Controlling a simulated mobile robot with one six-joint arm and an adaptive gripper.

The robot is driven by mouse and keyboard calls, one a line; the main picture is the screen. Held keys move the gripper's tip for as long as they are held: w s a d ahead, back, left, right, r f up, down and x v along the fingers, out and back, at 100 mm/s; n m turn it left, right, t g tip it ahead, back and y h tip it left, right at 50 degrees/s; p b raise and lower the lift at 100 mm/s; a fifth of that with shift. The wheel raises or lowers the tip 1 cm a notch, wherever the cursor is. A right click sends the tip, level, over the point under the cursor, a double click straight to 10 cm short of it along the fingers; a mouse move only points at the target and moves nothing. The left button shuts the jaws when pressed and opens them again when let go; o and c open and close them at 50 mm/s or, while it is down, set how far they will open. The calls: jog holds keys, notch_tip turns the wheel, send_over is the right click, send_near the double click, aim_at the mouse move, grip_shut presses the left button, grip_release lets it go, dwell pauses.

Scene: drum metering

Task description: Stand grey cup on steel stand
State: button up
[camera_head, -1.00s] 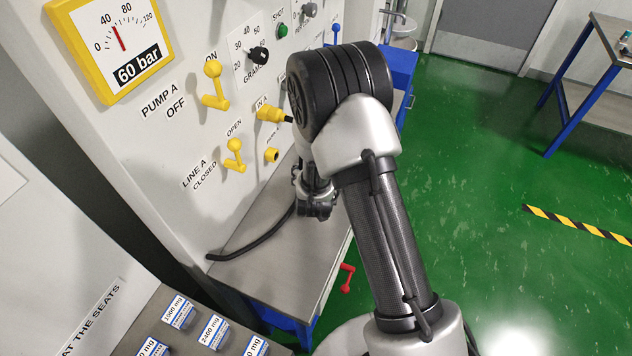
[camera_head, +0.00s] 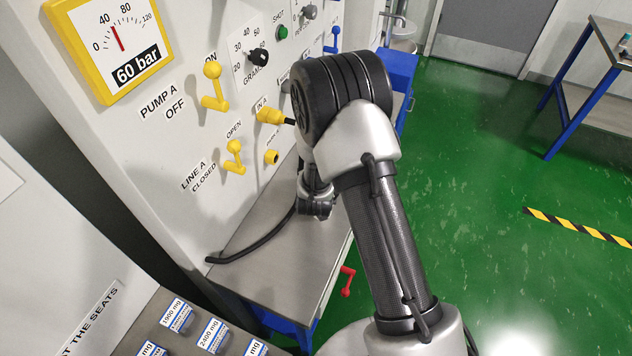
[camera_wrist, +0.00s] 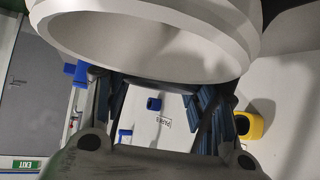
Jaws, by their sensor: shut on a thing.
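The pale grey cup (camera_wrist: 150,35) fills the top of the wrist view, its wide mouth facing the camera. My gripper (camera_wrist: 160,82) has its dark fingers on both sides of the cup's lower edge and is shut on it. In the head view my arm hides the cup and most of my gripper. A small round steel thing (camera_head: 402,44) stands at the back beside the blue bench; I cannot tell whether it is the steel stand.
The white panel (camera_head: 130,140) carries yellow levers, a gauge and a black dial (camera_head: 258,57). A grey bench top (camera_head: 275,270) with a black hose (camera_head: 255,250) lies below it. A red lever (camera_head: 346,280) sticks out at its edge.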

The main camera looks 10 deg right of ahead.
jog(key=shift+c, duration=1.4)
jog(key=shift+r, duration=0.1)
